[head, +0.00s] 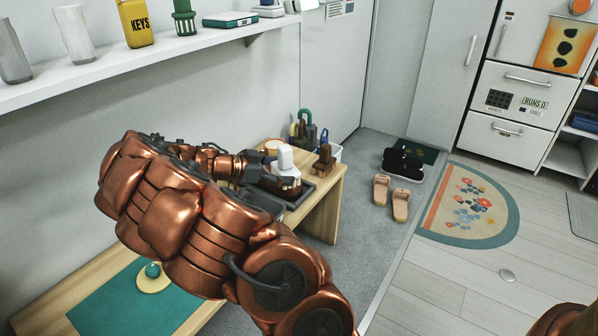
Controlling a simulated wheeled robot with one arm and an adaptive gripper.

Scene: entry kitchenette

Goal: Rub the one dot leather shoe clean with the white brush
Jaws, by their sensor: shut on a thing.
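My copper arm reaches across the bench, and my gripper (264,165) is at its far end. It is shut on the white brush (286,158), which stands out just right of the fingers. A dark brown leather shoe (291,188) sits right below the brush, in a dark tray (303,197) on the wooden bench. My gripper hides part of the shoe. I cannot tell whether the brush touches the shoe, and no dot on it can be made out.
A brown block-like thing (323,158) stands right of the tray. A caddy of tools (306,131) is behind it. A teal mat (130,306) with a round yellow sponge-like thing (153,278) lies front left. A wall shelf (150,62) runs above. Sandals (391,199) are on the floor.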

